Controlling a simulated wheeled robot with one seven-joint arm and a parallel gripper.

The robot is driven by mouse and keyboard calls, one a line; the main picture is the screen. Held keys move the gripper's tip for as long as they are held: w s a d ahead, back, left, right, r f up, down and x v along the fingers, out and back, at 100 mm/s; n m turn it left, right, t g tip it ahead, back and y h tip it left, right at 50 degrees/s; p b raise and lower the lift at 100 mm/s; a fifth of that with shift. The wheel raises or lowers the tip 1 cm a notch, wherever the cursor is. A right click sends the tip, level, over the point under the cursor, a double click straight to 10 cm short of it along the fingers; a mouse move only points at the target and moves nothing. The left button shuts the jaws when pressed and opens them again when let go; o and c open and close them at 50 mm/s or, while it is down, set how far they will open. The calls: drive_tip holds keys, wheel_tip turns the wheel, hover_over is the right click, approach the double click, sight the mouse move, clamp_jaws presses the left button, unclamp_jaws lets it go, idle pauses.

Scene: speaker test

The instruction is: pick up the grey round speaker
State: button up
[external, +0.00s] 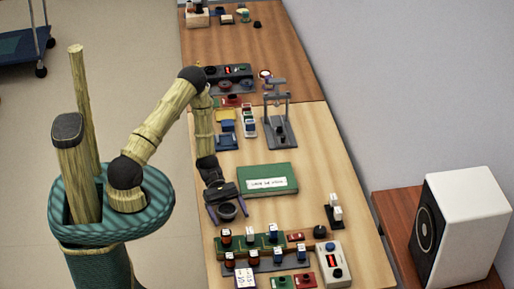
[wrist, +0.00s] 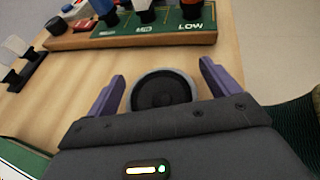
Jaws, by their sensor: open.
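The grey round speaker (wrist: 162,92) has a light grey rim and a dark cone. In the wrist view it lies between the two purple fingers of my gripper (wrist: 162,74), with a gap on each side; its near edge is hidden by the gripper body. In the external view the speaker (external: 228,212) shows as a dark disc on the light wooden table, near the left edge. My gripper (external: 229,208) is open there, low over the table, with its fingers on either side of the speaker. I cannot tell their exact height above the tabletop.
A green board with several knobs and parts (external: 262,245) stands just in front of the speaker; it also shows in the wrist view (wrist: 130,36). A green book (external: 285,171) lies to the right. A white box (external: 332,262) stands at the front right.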

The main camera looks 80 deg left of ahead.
sight(229, 212)
drive_tip(key=shift+c, duration=0.5)
drive_tip(key=c, duration=1.2)
drive_tip(key=shift+r, duration=0.15)
wheel_tip(229, 212, up, 10)
drive_tip(key=shift+f, duration=0.1)
